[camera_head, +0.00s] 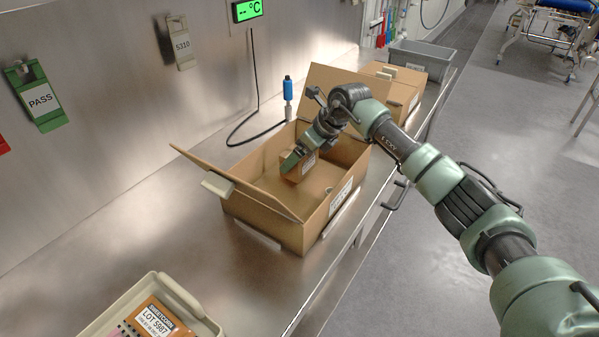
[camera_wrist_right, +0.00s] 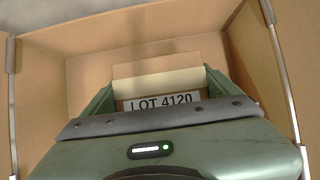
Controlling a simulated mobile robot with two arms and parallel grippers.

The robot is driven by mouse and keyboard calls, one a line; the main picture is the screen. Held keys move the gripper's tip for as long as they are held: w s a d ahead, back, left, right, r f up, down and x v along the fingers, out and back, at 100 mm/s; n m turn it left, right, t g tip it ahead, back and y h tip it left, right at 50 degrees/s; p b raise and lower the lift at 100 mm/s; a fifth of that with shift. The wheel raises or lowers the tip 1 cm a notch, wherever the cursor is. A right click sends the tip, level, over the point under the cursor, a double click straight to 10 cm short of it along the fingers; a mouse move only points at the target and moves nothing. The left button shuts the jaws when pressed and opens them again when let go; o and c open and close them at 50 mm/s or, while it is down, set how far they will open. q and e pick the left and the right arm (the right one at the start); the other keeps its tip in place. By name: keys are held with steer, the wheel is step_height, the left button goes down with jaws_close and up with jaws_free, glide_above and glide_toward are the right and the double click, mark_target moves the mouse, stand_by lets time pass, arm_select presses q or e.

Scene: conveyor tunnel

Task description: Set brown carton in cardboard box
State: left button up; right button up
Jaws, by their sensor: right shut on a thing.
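The open cardboard box (camera_head: 272,212) stands on the steel counter with its flaps spread. My right gripper (camera_head: 296,164) reaches down inside it, toward the far part of the box. It is shut on the brown carton (camera_head: 301,170), which is partly hidden by the gripper in the head view. In the right wrist view the carton (camera_wrist_right: 160,82) sits between the two fingers, with a label reading LOT 4120, and the box walls (camera_wrist_right: 90,50) surround it. I cannot tell whether the carton touches the box floor. My left gripper is not in view.
A second cardboard box (camera_head: 405,87) and a grey bin (camera_head: 424,56) stand farther along the counter. A blue-topped probe (camera_head: 288,88) with a black cable is behind the box.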

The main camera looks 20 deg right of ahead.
step_height(320, 180, down, 4)
steer(key=shift+f+b, duration=0.1)
steer(key=shift+b, duration=1)
steer(key=o, duration=1.8)
steer(key=shift+r, duration=0.2)
steer(key=p+v, duration=0.7)
steer(key=v, duration=0.5)
